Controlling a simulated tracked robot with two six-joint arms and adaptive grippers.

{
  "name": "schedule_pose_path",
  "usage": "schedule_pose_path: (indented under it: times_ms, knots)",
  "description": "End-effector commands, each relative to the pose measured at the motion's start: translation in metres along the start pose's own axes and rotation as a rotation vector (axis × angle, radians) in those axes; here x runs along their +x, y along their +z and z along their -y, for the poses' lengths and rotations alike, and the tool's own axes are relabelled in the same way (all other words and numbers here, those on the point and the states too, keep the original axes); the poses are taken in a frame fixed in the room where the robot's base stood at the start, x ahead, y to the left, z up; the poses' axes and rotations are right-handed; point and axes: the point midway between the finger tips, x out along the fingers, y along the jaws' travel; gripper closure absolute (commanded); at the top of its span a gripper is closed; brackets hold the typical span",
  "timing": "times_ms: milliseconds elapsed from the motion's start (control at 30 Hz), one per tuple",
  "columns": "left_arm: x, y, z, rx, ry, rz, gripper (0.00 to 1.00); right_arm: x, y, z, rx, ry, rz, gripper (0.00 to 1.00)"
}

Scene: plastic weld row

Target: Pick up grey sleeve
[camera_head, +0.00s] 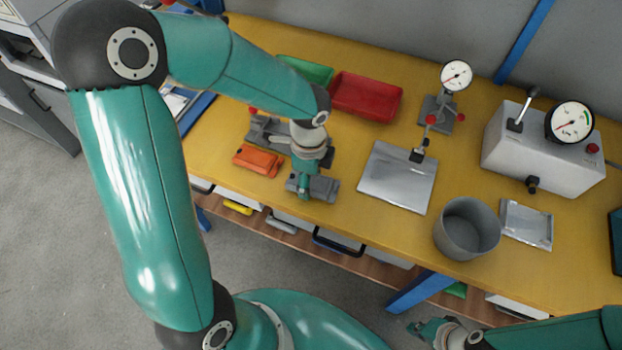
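My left gripper (303,188) points down over a small grey block-like fixture (325,188) near the front edge of the yellow bench. Its fingers are seen from above and partly hidden by the wrist, so its opening does not show. I cannot clearly make out a grey sleeve; any small grey part under this gripper is hidden. A wide, open-topped grey cylinder (466,230) stands upright at the bench's front right, apart from both grippers. My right gripper (428,328) is low at the bottom right, off the bench's front, with nothing visible in it; its opening is unclear.
An orange block (257,160) lies left of the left gripper. Red (366,97) and green (305,70) trays sit behind. A metal plate (398,178), a gauge stand (438,112), a grey gauge box (540,150) and a small silver tray (526,224) stand to the right.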

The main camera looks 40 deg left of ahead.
Motion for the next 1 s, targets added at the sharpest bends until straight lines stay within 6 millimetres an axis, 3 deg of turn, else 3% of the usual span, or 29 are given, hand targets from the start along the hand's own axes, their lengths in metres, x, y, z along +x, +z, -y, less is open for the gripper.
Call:
schedule_pose_path:
  times_ms: [267, 700, 1000]
  knots:
    - [-0.038, 0.0, 0.001, 0.0, -0.007, -0.001, 0.74, -0.005, 0.0, 0.002, 0.0, 0.0, 0.0, 1.0]
    - [-0.153, -0.001, 0.001, 0.002, -0.007, -0.003, 0.74, -0.014, 0.0, 0.005, 0.0, 0.0, 0.0, 1.0]
    - [-0.192, -0.001, 0.0, 0.002, -0.002, -0.002, 0.74, -0.017, 0.0, 0.006, 0.0, 0.0, 0.0, 1.0]
